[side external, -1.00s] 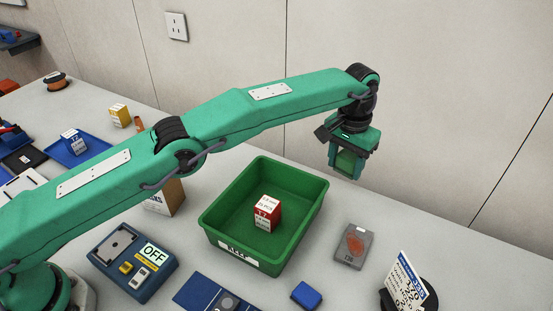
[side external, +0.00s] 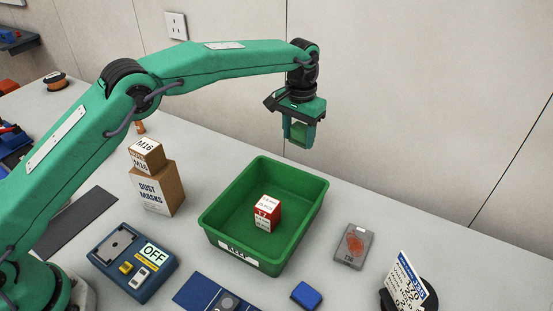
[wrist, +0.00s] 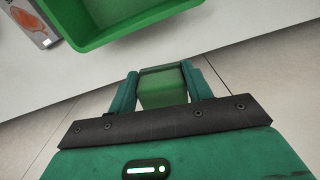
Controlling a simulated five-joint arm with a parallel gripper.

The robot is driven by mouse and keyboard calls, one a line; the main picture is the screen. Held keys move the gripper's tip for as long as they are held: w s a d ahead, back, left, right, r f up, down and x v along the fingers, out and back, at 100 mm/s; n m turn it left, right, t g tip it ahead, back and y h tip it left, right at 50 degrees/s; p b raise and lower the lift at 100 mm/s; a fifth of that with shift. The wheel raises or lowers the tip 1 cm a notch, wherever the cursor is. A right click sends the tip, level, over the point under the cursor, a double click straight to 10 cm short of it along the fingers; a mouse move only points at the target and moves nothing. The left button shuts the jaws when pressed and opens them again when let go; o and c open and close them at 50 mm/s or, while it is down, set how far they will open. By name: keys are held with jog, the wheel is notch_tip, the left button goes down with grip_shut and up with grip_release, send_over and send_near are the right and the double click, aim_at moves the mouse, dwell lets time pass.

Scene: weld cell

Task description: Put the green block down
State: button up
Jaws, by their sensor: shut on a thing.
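My gripper (side external: 299,137) is shut on the green block (side external: 299,131) and holds it up in the air, behind and above the far rim of the green bin. In the wrist view the green block (wrist: 162,88) sits between the two fingers of my gripper (wrist: 163,90). The block's lower end is clear of any surface. The green bin (side external: 222,241) stands on the table with a red and white block (side external: 267,213) inside it. The bin's corner also shows at the top of the wrist view (wrist: 135,33).
A brown box labelled dust masks (side external: 158,192) with a smaller M16 box (side external: 147,155) on top stands left of the bin.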

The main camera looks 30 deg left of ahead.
jog(key=s+a, duration=0.4)
jog(key=a, duration=0.6)
jog(key=s+a+n, duration=0.1)
jog(key=s+a, duration=0.4)
jog(key=a, duration=0.6)
jog(key=shift+a, duration=0.3)
jog(key=shift+w+f, duration=0.1)
send_over(195, 149)
notch_tip(195, 149, down, 7)
jog(key=shift+a+r, duration=0.1)
jog(key=shift+f, duration=2.05)
jog(key=shift+f, duration=0.1)
